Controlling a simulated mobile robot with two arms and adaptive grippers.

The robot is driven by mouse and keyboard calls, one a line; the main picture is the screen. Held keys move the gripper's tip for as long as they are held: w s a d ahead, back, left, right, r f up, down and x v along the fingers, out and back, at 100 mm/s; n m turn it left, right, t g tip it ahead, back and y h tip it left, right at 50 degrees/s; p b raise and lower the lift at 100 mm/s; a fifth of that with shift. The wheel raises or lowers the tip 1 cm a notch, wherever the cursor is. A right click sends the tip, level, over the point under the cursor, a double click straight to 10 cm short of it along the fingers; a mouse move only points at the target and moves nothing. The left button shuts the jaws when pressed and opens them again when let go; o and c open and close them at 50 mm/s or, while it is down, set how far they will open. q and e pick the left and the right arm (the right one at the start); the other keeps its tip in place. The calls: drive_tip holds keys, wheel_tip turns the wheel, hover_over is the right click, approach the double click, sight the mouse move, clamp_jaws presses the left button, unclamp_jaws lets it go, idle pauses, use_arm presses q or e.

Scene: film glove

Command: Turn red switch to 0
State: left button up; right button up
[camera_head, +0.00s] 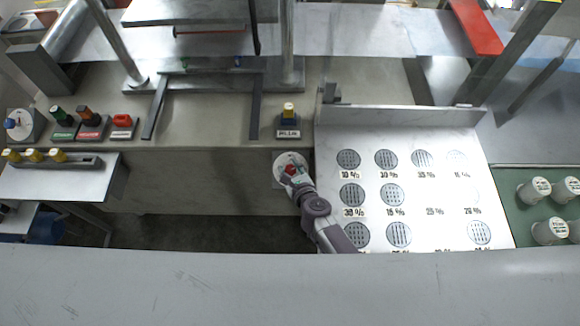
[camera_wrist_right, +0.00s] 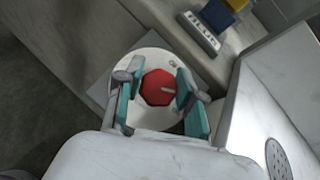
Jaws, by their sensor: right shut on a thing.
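The red switch (camera_head: 291,170) sits on a round pale plate on the front face of the bench, left of the white perforated panel. In the right wrist view the red switch (camera_wrist_right: 158,87) is an eight-sided knob with a light pointer mark toward its right side. My right gripper (camera_head: 293,177) reaches up to it from below. In the wrist view its two teal-padded fingers (camera_wrist_right: 157,98) stand on either side of the knob and are shut on it. Part of the round plate (camera_wrist_right: 150,60) is hidden by the fingers. My left gripper is not in view.
A blue and yellow switch (camera_head: 288,116) stands on the bench above. The white panel (camera_head: 410,130) with round grilles lies close on the right. Green, orange and red controls (camera_head: 122,121) stand at the left. Open floor (camera_head: 180,232) shows below the bench.

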drive_tip(key=o, duration=1.2)
drive_tip(key=shift+c, duration=0.2)
drive_tip(key=shift+s, duration=0.1)
drive_tip(key=shift+s+d+r, duration=0.2)
drive_tip(key=shift+s+d, duration=0.05)
drive_tip(key=shift+s, duration=0.15)
drive_tip(key=v, duration=1.1)
drive_tip(key=shift+w+a, duration=0.1)
